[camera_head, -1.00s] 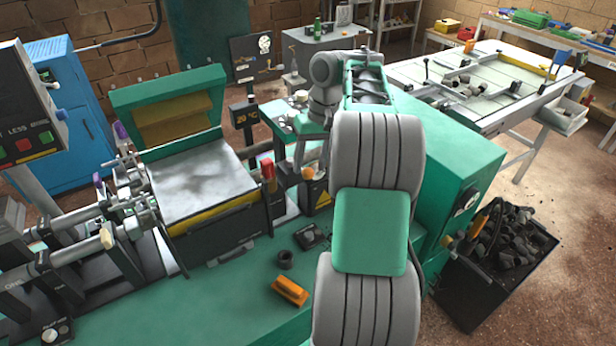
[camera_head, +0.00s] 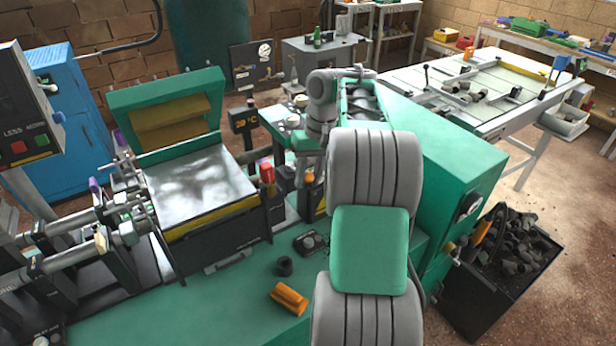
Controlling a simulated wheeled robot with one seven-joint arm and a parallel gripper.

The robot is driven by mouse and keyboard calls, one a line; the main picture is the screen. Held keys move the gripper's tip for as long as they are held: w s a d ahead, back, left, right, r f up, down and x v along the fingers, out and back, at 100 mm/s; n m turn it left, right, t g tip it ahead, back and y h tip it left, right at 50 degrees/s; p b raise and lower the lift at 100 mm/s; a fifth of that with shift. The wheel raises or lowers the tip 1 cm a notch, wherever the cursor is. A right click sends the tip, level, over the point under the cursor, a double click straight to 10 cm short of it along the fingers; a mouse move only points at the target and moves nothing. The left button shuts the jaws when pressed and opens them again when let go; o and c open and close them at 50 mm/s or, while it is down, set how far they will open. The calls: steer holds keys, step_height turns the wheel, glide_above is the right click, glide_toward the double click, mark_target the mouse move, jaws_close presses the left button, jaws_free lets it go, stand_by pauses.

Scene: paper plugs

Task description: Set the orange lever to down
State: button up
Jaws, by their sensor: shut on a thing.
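The orange lever shows only as a small orange knob (camera_head: 309,178) at the right of the green machine, just behind my large grey and green arm. My gripper (camera_head: 307,167) points down at this knob and is shut on it, though its fingertips are small and partly hidden. The lever's shaft and its exact angle cannot be made out. A red-topped lever (camera_head: 267,172) stands upright just to the left, apart from my gripper.
A flat press plate (camera_head: 195,185) with a raised green lid (camera_head: 165,110) is at left. A black bin of dark lumps (camera_head: 500,265) stands at right.

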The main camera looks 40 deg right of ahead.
jaws_close()
stand_by(0.7)
